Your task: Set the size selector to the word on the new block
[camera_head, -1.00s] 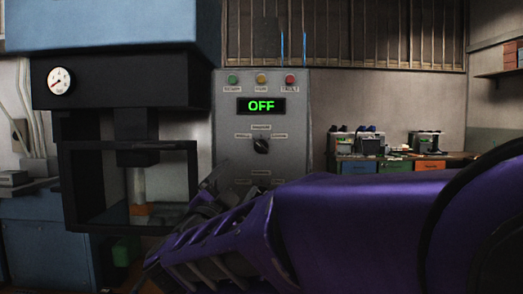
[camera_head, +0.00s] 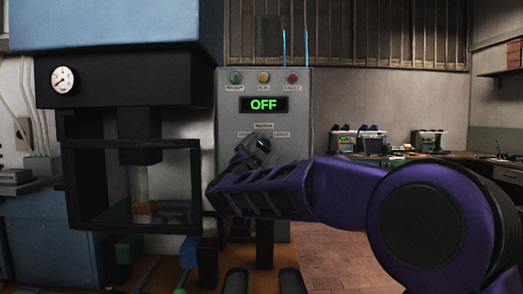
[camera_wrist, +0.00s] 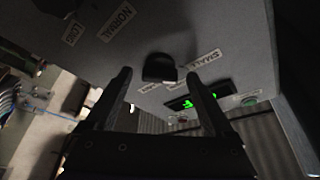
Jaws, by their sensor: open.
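The size selector, a dark knob (camera_wrist: 160,68), is on the grey control panel (camera_head: 292,170). In the wrist view it lies between and just beyond the open fingers of my gripper (camera_wrist: 159,77); contact is not clear. Labels near it read SMALL (camera_wrist: 205,60) and, less clearly, MEDIUM (camera_wrist: 150,88). Its pointer direction cannot be told. In the head view my gripper (camera_head: 250,150) covers the knob; the label to its right appears to read LARGE (camera_head: 281,134). The panel's green display (camera_head: 264,104) reads OFF. No readable word on a new block shows.
A second label pair, NORMAL (camera_wrist: 117,22) and LONG (camera_wrist: 72,33), is beside the knob in the wrist view. A cluttered workbench (camera_head: 400,156) stands at the back right.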

